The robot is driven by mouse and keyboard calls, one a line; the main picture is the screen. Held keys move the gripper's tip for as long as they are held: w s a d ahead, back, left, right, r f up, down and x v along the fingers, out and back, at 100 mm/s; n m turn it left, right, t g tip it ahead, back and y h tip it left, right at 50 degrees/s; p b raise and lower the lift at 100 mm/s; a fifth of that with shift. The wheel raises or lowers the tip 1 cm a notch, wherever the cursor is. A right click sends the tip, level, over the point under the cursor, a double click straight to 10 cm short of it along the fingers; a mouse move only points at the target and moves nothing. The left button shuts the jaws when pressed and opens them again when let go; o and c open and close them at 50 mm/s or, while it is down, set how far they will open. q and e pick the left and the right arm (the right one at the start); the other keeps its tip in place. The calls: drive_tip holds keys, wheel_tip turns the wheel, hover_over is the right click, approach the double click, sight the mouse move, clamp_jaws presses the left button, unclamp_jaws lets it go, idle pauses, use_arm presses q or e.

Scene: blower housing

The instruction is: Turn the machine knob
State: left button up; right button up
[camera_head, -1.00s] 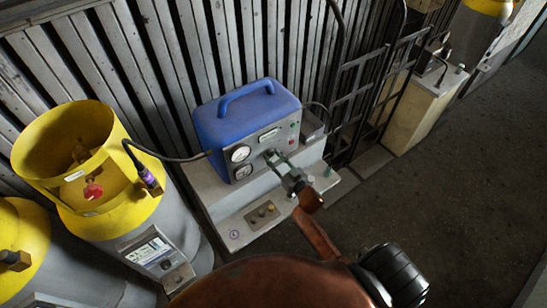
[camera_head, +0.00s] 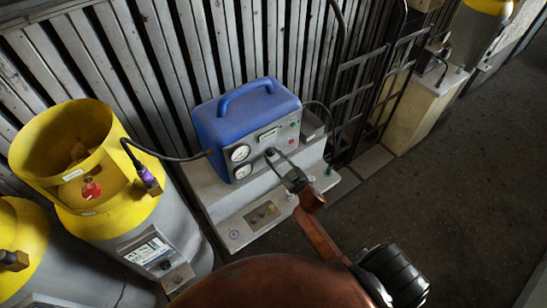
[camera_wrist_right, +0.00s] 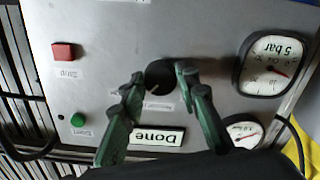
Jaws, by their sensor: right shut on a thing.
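The blue machine (camera_head: 240,112) stands on a grey stepped base and has a metal front panel. Its round black knob (camera_wrist_right: 160,77) is on that panel, between a small display reading "Done" (camera_wrist_right: 157,136) and the panel edge in the right wrist view. The knob also shows small in the head view (camera_head: 270,152). My right gripper (camera_wrist_right: 162,75) has one green-grey finger on each side of the knob and is shut on it. In the head view the right gripper (camera_head: 277,158) reaches the panel from the lower right. My left gripper is not in view.
Two gauges (camera_wrist_right: 273,66) (camera_wrist_right: 245,132), a red button (camera_wrist_right: 63,51) and a green button (camera_wrist_right: 78,120) sit around the knob. A yellow-topped cylinder (camera_head: 160,220) stands left of the machine. Open floor (camera_head: 440,190) lies to the right.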

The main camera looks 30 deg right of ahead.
drive_tip(key=n+b, duration=0.1)
drive_tip(key=n, duration=0.4)
drive_tip(key=shift+f+n+b, duration=0.1)
drive_tip(key=shift+n+b, duration=0.2)
drive_tip(key=shift+b, duration=0.05)
drive_tip(key=n+b, duration=0.2)
drive_tip(key=n, duration=0.2)
drive_tip(key=n+b, duration=0.2)
drive_tip(key=n, duration=0.3)
drive_tip(key=shift+n+b, duration=0.35)
drive_tip(key=shift+n, duration=0.05)
drive_tip(key=n+b, duration=0.2)
drive_tip(key=n, duration=0.2)
drive_tip(key=shift+n, duration=0.3)
drive_tip(key=o, duration=1.2)
drive_tip(key=shift+r, duration=0.2)
drive_tip(key=shift+c, duration=0.2)
